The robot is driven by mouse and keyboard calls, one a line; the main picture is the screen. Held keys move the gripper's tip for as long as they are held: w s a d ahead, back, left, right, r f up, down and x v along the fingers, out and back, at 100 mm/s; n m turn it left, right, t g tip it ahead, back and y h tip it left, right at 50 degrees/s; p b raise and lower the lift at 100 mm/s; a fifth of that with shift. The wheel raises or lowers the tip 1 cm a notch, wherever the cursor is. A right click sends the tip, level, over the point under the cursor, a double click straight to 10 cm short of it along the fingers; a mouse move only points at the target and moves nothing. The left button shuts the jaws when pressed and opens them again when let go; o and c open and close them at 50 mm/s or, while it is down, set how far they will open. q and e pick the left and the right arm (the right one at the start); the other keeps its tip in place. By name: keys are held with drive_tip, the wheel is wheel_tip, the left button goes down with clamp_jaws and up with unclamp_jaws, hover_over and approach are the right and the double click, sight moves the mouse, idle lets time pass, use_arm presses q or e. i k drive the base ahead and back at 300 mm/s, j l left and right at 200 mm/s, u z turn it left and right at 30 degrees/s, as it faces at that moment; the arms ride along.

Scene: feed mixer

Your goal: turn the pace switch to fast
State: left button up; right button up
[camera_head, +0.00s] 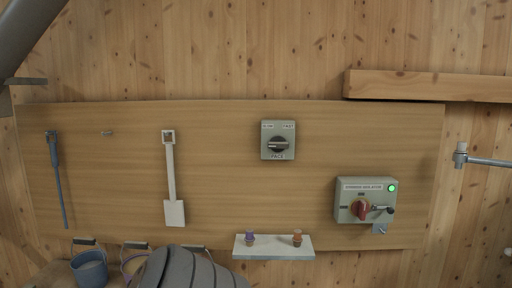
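The pace switch (277,141) is a grey-green box on the brown wooden board, with SLOW at its upper left, FAST at its upper right and PACE below. Its dark round knob has a pale bar lying roughly level. The knob is too small to tell which label it points to. Nothing touches or covers the switch. I cannot make out either of my grippers in the head view.
An isolator box (366,201) with a red knob and lit green lamp sits lower right. Below the switch, a white shelf (273,246) holds two small items. A white scraper (173,180) hangs left. Buckets (90,269) and a grey ribbed shape (190,268) fill the lower left.

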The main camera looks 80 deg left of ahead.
sight(277, 143)
drive_tip(key=u, duration=2.4)
